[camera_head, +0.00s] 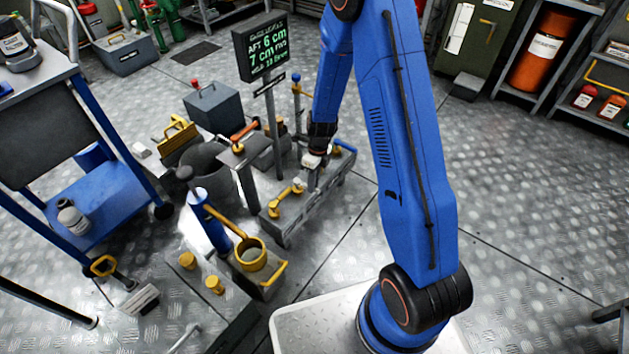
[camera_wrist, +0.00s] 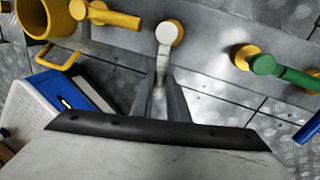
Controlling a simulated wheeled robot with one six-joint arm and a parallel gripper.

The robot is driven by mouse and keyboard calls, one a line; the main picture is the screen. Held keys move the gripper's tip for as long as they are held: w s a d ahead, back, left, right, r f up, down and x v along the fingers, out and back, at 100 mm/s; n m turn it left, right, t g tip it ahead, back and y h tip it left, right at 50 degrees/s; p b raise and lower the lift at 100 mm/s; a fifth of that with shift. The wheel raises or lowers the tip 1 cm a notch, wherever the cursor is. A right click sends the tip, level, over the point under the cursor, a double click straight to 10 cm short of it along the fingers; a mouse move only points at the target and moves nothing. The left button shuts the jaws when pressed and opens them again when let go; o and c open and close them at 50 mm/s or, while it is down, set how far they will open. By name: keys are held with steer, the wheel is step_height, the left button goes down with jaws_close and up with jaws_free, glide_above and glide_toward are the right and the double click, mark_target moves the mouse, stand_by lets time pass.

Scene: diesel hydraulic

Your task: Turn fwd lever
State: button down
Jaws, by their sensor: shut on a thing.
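A grey manifold block (camera_head: 288,225) stands on the floor and carries a row of levers. In the wrist view, a pale grey-white lever (camera_wrist: 168,34) has its round hub at top centre, and its handle runs down toward me. My gripper (camera_wrist: 162,92) is shut on this handle, with one finger on each side. In the head view my gripper (camera_head: 312,161) is at the block's top, and the held lever is mostly hidden there. A yellow lever (camera_wrist: 110,16) lies to its left and a green lever (camera_wrist: 285,74) to its right. I see no readable fwd label.
A display (camera_head: 262,48) on a post behind the block reads AFT 6 cm and 7 cm. A blue handle (camera_wrist: 308,128) is near the wrist view's right edge. Floor at right is clear.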

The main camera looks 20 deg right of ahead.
steer(key=shift+s+a+m, duration=0.3)
steer(key=shift+m, duration=0.3)
steer(key=c, duration=1.7)
jaws_free()
steer(key=shift+a, duration=0.1)
steer(key=shift+r, duration=0.1)
steer(key=d+r, duration=0.1)
steer(key=r, duration=0.4)
steer(key=w+d+r, duration=0.1)
steer(key=r, duration=0.5)
steer(key=w+r, duration=0.1)
steer(key=r, duration=0.5)
steer(key=shift+d, duration=0.4)
